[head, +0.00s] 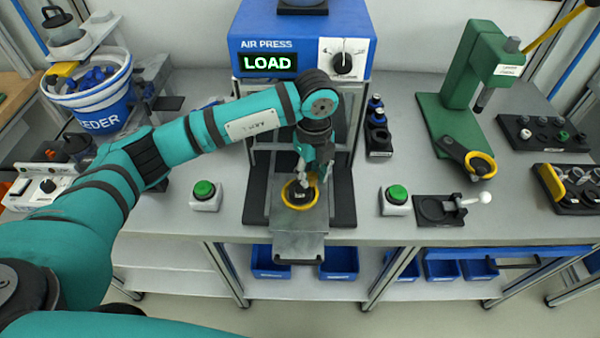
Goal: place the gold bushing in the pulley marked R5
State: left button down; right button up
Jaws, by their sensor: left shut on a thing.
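A dark pulley with a yellow rim (290,202) lies on the plate under the blue air press, at the middle of the bench. A small pale mark shows on it, too small to read. My left gripper (306,182) points down right over this pulley, its fingertips at the hub. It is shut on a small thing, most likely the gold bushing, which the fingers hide. I cannot tell whether the bushing is inside the bore or just above it. My right gripper is not in view.
The air press (251,45) shows LOAD. Green buttons stand left (204,190) and right (397,195) of the press plate. A green press (468,70) with another yellow-rimmed pulley (481,165) stands right. A feeder bucket (101,108) stands left. Dark trays (545,134) hold small parts.

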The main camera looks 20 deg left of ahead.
aim_at(300, 190)
pick_arm(q)
jog(key=shift+a+p, duration=0.35)
jog(key=shift+a, duration=0.9)
notch_tip(300, 190, down, 3)
jog(key=shift+a+f+p, duration=0.15)
jog(key=shift+f+p, duration=0.05)
jog(key=shift+p, duration=0.6)
jog(key=shift+w+f, duration=0.1)
jog(key=shift+f, duration=0.3)
jog(key=c, duration=1.3)
grip_release()
jog(key=shift+o, duration=1.3)
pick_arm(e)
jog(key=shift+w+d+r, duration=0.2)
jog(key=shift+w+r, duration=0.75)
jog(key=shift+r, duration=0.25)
pick_arm(q)
jog(key=shift+r, duration=0.1)
